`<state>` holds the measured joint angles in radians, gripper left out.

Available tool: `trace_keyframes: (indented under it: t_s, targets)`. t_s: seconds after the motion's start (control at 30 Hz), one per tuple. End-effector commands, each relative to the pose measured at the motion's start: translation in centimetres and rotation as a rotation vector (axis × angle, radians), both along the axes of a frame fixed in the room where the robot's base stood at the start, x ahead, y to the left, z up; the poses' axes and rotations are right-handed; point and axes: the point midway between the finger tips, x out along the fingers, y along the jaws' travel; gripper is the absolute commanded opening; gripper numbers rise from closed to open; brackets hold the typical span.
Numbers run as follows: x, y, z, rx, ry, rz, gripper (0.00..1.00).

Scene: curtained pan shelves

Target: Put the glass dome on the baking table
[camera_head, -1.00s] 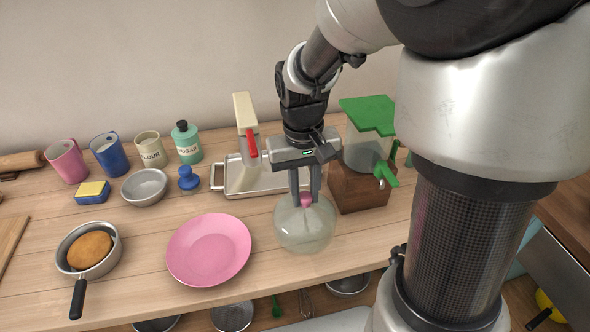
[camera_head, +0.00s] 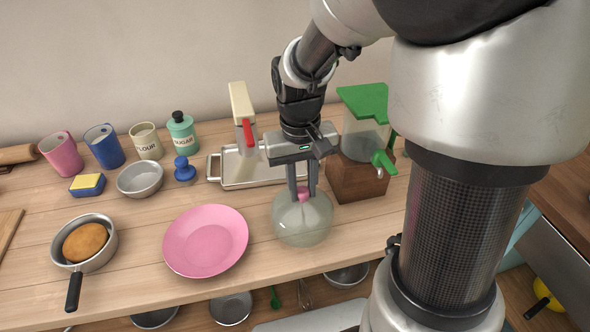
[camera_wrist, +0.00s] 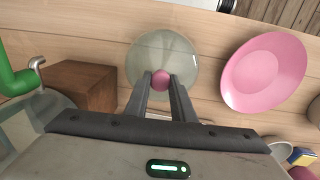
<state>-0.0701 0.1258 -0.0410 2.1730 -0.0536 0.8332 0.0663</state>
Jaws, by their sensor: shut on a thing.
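The glass dome (camera_head: 303,224) is clear with a pink knob on top. It is upright at the wooden table top (camera_head: 130,262), near the front edge, right of the pink plate. I cannot tell whether its rim touches the wood. My gripper (camera_head: 303,192) points down from above and is shut on the dome's pink knob. In the wrist view the dome (camera_wrist: 162,55) shows beyond the fingertips, with the knob between the fingers (camera_wrist: 161,82).
A pink plate (camera_head: 206,241) lies left of the dome. A wooden box with a green-topped container (camera_head: 358,178) stands close at the right. A metal tray (camera_head: 240,168) is behind. A pan with a bun (camera_head: 86,243) and several cups stand at the left.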

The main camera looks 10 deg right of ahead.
Motion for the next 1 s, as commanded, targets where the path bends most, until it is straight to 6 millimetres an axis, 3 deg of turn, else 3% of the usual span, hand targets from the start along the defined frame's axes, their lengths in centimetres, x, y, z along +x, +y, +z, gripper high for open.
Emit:
trace_keyframes:
  t_s: [0.27, 0.3, 0.4, 0.8, 0.9, 1.0]
  targets:
    - [0.01, 0.00, -0.46, 0.000, 0.000, 0.000, 0.00]
    - [0.01, 0.00, -0.40, 0.000, 0.000, 0.000, 0.27]
    - [0.00, 0.00, -0.40, 0.000, 0.000, 0.000, 0.44]
    - [-0.02, 0.00, -0.44, 0.000, 0.001, 0.000, 0.44]
    - [-0.01, 0.00, -0.43, 0.000, 0.001, 0.000, 0.29]
    - [-0.02, -0.01, -0.42, 0.000, 0.000, 0.000, 0.28]
